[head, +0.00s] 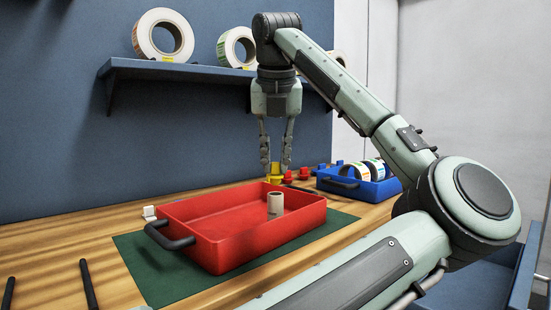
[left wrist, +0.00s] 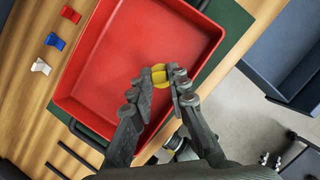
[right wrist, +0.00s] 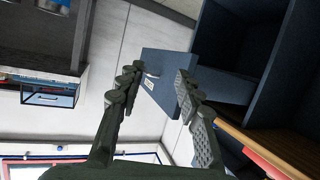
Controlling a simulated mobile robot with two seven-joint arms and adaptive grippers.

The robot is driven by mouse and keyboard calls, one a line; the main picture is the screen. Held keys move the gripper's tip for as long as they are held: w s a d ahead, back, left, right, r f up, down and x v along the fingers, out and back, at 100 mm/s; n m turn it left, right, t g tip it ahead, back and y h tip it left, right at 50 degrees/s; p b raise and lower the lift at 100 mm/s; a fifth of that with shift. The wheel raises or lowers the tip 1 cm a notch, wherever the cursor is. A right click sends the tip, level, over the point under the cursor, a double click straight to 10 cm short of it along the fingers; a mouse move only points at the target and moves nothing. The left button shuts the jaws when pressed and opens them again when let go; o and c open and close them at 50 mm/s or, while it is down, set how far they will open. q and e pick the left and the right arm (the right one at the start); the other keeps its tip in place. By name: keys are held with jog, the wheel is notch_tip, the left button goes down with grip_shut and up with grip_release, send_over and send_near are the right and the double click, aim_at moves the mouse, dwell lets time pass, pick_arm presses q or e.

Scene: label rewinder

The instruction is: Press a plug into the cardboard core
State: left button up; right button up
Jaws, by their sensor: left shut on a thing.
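My left gripper (head: 276,166) points down over the red tray (head: 215,239), shut on a yellow plug (head: 275,179). The plug also shows between the fingertips in the left wrist view (left wrist: 158,75). The cardboard core (head: 275,203) stands upright inside the tray, below the plug in the head view, with a visible gap between them. The core does not show in the left wrist view, where the plug and fingers block part of the tray. My right gripper (right wrist: 152,85) shows only in the right wrist view, fingers apart and empty, away from the tray.
The tray sits on a green mat (head: 150,279) on a wooden table. A blue bin (head: 353,188) with label rolls stands behind right. Red and blue pieces lie near it. White (left wrist: 40,66), blue (left wrist: 55,41) and red (left wrist: 70,14) pieces lie beside the tray. A wall shelf (head: 190,72) holds rolls.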

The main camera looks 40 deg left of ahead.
aim_at(276, 176)
pick_arm(q)
jog(key=shift+f, duration=0.15)
jog(key=shift+f+b, duration=0.25)
jog(key=shift+b, duration=0.05)
jog(key=shift+f, duration=0.35)
jog(key=shift+f+b, duration=0.35)
jog(key=shift+b, duration=0.2)
jog(key=shift+f+b, duration=0.3)
jog(key=shift+f, duration=0.1)
pick_arm(e)
jog(key=a+r+t+y, duration=0.3)
jog(key=a+r+t, duration=0.2)
jog(key=r, duration=0.6)
jog(key=shift+s+y, duration=0.25)
jog(key=shift+y, duration=0.05)
jog(key=shift+a+r, duration=0.1)
pick_arm(q)
jog(key=shift+f+b, duration=0.3)
jog(key=shift+f, duration=0.15)
jog(key=shift+c, duration=0.4)
pick_arm(e)
jog(key=shift+f, duration=0.35)
pick_arm(q)
jog(key=o, duration=0.9)
